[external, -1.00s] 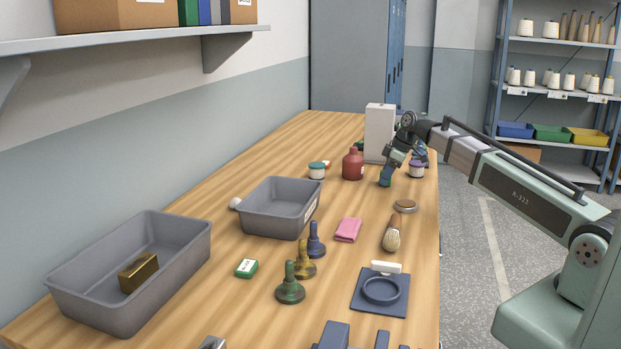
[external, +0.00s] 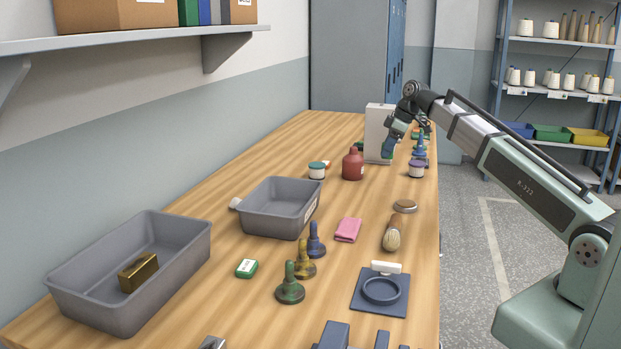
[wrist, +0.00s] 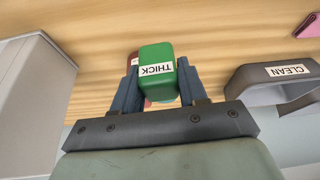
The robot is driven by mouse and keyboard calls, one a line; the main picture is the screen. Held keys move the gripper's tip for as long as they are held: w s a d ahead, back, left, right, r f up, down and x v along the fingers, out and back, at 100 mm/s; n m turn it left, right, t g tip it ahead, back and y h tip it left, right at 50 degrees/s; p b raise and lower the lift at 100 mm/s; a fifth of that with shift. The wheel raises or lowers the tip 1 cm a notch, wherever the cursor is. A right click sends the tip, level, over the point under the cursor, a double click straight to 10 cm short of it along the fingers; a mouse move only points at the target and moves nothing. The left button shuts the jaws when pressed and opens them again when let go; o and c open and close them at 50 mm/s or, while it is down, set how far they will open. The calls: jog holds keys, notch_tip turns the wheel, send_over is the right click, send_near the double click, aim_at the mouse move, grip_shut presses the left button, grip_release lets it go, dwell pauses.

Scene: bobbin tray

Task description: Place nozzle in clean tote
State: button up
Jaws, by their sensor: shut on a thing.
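My gripper (external: 387,150) is in the air in front of the white box at the far end of the table. In the wrist view its fingers (wrist: 157,85) are shut on a green rounded block labelled THICK (wrist: 155,55); I cannot tell from its shape whether this is the nozzle. The block cannot be made out in the external view. The grey tote labelled CLEAN (wrist: 262,72) is at the right of the wrist view. It appears to be the middle tote (external: 262,222) in the external view, and its visible inside is empty.
A second grey tote (external: 90,297) at the front left holds a brass block (external: 138,272). The white box (external: 377,122), a red bottle (external: 353,165) and a teal-lidded jar (external: 317,171) stand near the gripper. A pink cloth (external: 348,230) and knobbed pieces (external: 290,287) lie nearer.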

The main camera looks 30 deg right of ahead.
jog(key=s+a+n+g+y, duration=0.1)
jog(key=s+a+n, duration=0.25)
jog(key=a, duration=1.55)
jog(key=s+a+n+g, duration=0.1)
jog(key=s+a+n, duration=0.3)
jog(key=a, duration=1.4)
jog(key=m+t+h, duration=0.1)
jog(key=m+t, duration=0.1)
jog(key=m, duration=0.6)
send_near(282, 207)
jog(key=shift+s+a+f, duration=0.55)
jog(key=shift+a+f, duration=0.3)
jog(key=shift+a, duration=0.05)
jog(key=shift+s+a+f, duration=0.55)
jog(key=shift+a+f, duration=0.3)
jog(key=shift+s+a+f, duration=0.55)
jog(key=shift+a+f, duration=0.3)
jog(key=shift+a, duration=0.05)
jog(key=shift+f, duration=0.1)
jog(key=o, duration=1.1)
jog(key=shift+c, duration=0.2)
